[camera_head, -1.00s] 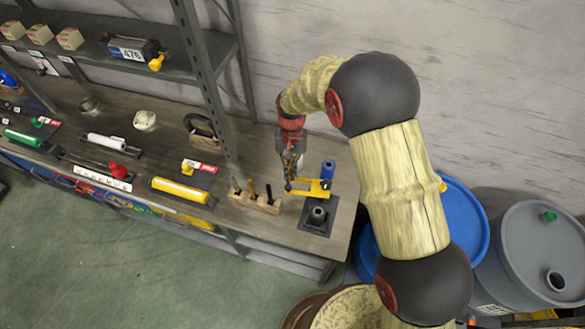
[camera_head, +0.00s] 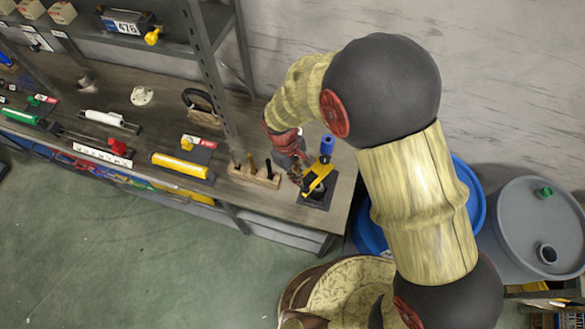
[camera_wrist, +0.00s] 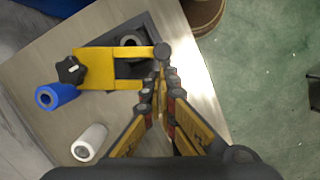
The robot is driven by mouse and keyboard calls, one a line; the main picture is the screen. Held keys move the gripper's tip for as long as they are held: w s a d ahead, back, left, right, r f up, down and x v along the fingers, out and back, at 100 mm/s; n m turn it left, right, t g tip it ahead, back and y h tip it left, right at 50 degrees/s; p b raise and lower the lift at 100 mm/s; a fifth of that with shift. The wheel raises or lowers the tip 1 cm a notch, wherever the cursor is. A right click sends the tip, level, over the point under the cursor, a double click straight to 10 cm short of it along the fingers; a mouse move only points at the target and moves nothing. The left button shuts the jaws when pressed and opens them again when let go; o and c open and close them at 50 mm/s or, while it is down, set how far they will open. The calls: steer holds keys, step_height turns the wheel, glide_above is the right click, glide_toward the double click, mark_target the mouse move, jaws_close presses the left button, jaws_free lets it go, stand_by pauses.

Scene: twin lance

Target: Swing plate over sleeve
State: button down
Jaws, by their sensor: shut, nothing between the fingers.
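The yellow swing plate (camera_head: 318,178) slants down and left over the dark base (camera_head: 330,197) in the head view. In the wrist view the plate (camera_wrist: 95,67) has a black knob (camera_wrist: 69,71) at one end and a dark round knob (camera_wrist: 162,51) at the other. The grey sleeve (camera_wrist: 130,41) shows as a ring beside the plate's far edge, partly covered by it. In the head view the sleeve is mostly hidden. My gripper (camera_wrist: 160,78) is shut and empty, its fingertips close beside the plate's round-knob end; I cannot tell whether they touch.
A blue cylinder (camera_wrist: 56,97) and a white cylinder (camera_wrist: 89,142) stand near the knob. A wooden tool block (camera_head: 254,176) is left of my gripper (camera_head: 299,178). A shelf post (camera_head: 213,90) rises behind it. Blue and grey drums (camera_head: 520,215) stand right of the bench.

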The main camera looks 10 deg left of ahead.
mark_target(307, 188)
steer(key=s+d+n, duration=0.1)
steer(key=d+n, duration=0.2)
steer(key=shift+s+t+p, duration=0.3)
steer(key=shift+s+t, duration=0.05)
steer(key=shift+t, duration=0.05)
steer(key=shift+s+d+n+t, duration=0.25)
steer(key=shift+d+n+t, duration=0.05)
steer(key=shift+d+n, duration=0.7)
steer(key=shift+a, duration=0.15)
